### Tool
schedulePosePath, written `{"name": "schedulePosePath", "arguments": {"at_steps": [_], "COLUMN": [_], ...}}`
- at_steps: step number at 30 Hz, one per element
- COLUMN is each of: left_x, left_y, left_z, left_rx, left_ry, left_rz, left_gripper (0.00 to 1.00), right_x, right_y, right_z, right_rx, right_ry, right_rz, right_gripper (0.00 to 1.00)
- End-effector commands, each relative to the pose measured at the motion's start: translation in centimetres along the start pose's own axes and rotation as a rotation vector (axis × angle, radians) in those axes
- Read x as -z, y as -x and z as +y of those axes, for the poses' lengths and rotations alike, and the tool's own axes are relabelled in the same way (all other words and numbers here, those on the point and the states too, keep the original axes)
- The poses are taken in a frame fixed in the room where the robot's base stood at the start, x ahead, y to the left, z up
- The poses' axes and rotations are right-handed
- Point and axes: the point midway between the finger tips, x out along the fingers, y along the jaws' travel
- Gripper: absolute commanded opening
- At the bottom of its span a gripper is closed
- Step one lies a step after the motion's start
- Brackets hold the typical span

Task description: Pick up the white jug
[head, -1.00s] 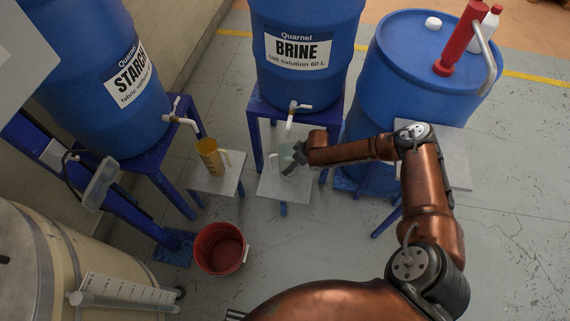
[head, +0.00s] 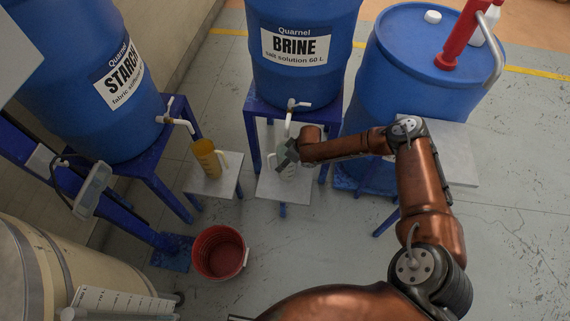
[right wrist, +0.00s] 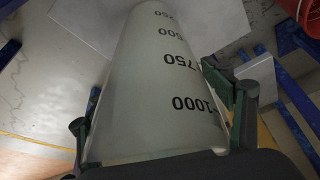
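The white jug (head: 288,168) stands on a small grey shelf (head: 270,190) below the brine drum's tap in the head view, its upper part partly hidden by my gripper. In the right wrist view the jug (right wrist: 155,95) is large and translucent white, with black volume marks. My right gripper (head: 287,153) is at the jug in the head view. In the right wrist view its dark green fingers lie on either side of the jug, very close to its wall. I cannot tell whether both fingers press on it. My left gripper is not in view.
The brine tap (head: 299,105) is just above the jug. An amber jug (head: 207,159) stands on a shelf to the left. A red bucket (head: 219,252) is on the floor. A blue drum (head: 425,60) stands at the right. The floor in front of the shelves is mostly clear.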

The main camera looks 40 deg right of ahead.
Motion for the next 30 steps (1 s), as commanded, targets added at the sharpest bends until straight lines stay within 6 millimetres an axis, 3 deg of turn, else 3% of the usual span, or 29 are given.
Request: {"name": "schedulePosePath", "arguments": {"at_steps": [25, 30], "left_x": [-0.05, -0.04], "left_y": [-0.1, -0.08], "left_z": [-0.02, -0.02], "left_rx": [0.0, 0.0], "left_ry": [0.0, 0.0], "left_rz": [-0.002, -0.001], "left_gripper": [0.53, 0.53], "right_x": [-0.21, -0.28], "right_y": [-0.21, -0.22], "right_z": [-0.15, -0.19], "right_rx": [0.002, 0.003], "right_ry": [0.0, 0.0], "right_rz": [-0.003, -0.005], "right_gripper": [0.09, 0.08]}}
